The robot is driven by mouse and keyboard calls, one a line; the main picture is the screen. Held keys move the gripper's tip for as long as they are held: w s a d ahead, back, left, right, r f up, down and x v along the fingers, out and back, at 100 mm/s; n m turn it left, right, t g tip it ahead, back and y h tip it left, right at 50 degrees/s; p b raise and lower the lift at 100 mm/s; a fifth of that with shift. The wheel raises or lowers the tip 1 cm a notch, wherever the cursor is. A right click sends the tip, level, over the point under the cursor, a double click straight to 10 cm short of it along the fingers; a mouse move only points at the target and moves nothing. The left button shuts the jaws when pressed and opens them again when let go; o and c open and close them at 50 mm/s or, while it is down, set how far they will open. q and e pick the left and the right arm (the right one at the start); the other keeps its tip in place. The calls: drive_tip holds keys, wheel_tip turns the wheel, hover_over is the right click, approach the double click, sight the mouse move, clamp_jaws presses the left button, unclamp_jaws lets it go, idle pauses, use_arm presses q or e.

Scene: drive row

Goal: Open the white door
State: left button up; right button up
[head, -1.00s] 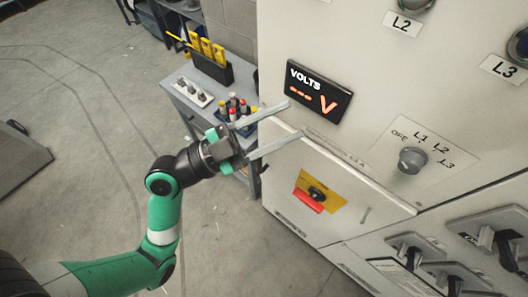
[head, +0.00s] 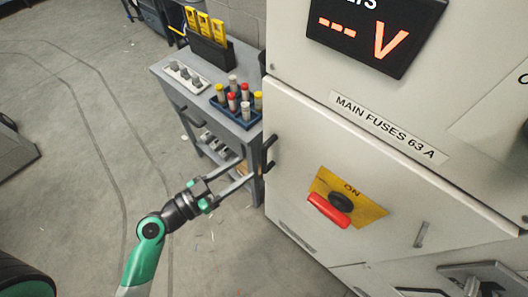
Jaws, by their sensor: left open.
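The white door (head: 330,150) is the flat panel below the label "MAIN FUSES 63 A" (head: 388,126). It looks shut in its cabinet. It bears a red rotary handle (head: 328,211) on a yellow plate marked "ON" and a small grey latch (head: 421,234) at its lower right. My left gripper (head: 244,170) is open and empty, left of the door's left edge. Its two long grey fingers point right, toward dark fittings by that edge. I see no contact with the door. My right gripper is not in view.
A grey trolley (head: 190,108) stands left of the cabinet, holding yellow testers (head: 204,24) and a blue rack of fuses (head: 237,105). A voltmeter display (head: 375,35) sits above the door, grey switchgear (head: 490,275) below right.

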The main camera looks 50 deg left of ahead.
sight(262, 156)
use_arm(q)
drive_tip(key=w+p, duration=0.1)
drive_tip(key=w, duration=0.6)
drive_tip(key=shift+w+d+r, duration=0.1)
drive_tip(key=shift+w+d, duration=0.05)
drive_tip(key=shift+w, duration=0.5)
clamp_jaws()
idle(0.6)
